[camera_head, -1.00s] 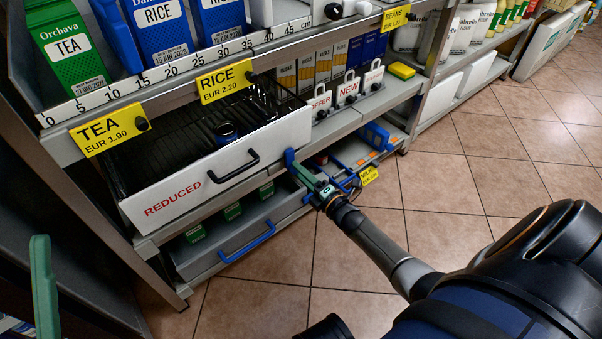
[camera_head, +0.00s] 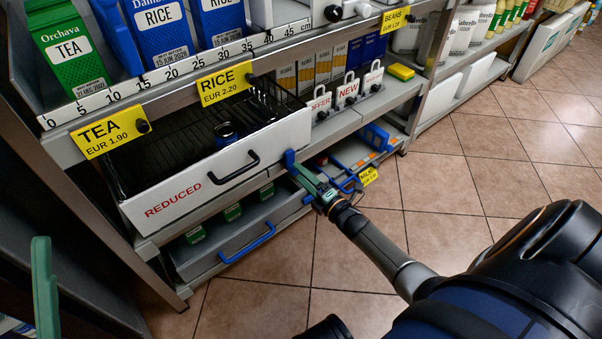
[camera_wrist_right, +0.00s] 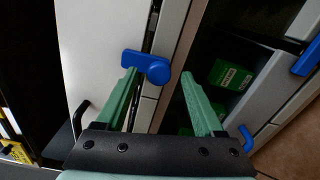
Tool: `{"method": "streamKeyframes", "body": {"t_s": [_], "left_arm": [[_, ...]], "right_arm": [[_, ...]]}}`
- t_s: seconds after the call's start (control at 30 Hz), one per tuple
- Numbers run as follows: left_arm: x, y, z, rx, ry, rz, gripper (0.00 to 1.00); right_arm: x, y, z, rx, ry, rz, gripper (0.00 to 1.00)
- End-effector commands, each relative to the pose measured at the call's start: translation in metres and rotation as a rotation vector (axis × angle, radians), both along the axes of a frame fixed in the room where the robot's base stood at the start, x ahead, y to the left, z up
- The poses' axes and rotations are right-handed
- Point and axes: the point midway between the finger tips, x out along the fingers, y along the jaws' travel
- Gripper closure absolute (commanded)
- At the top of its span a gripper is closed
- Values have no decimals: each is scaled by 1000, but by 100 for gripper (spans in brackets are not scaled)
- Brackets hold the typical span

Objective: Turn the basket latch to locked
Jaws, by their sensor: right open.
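The basket (camera_head: 283,143) is a wire basket with a white front marked REDUCED and a black handle, on the shelf under the price tags. Its blue latch (camera_head: 290,158) is at the right end of the front. In the right wrist view the latch (camera_wrist_right: 147,65) shows a round hub with a short bar pointing left. My right gripper (camera_head: 296,165) is at the latch. Its green fingers (camera_wrist_right: 158,77) are open, with the hub between the tips and the left tip overlapping the bar. Contact cannot be told. One green finger of my left gripper (camera_head: 44,285) shows at the left edge.
A lower grey drawer (camera_head: 230,255) with a blue handle sits under the basket. Yellow TEA (camera_head: 110,132) and RICE (camera_head: 225,83) tags hang above. A can (camera_head: 226,134) stands in the basket. Tiled floor (camera_head: 480,185) to the right is clear.

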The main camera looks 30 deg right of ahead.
Motion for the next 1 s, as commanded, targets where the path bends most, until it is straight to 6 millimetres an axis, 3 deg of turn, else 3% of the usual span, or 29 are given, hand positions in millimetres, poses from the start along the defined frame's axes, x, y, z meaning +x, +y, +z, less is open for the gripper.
{"method": "streamKeyframes", "body": {"t_s": [0.2, 0.5, 0.7, 1.0], "left_arm": [[-1, 3, 24, -19, -6, -6, 50], [-1, 6, 40, -36, -9, -10, 50], [-2, 6, 43, -40, -10, -11, 50], [-2, 6, 43, -37, -13, -12, 50]], "right_arm": [[-45, -3, 4, 1, 4, -1, 31], [-101, -8, 2, 0, 1, 0, 31], [-114, -9, 2, 0, -2, -1, 31], [-115, -9, 1, 0, -1, -1, 31]]}}
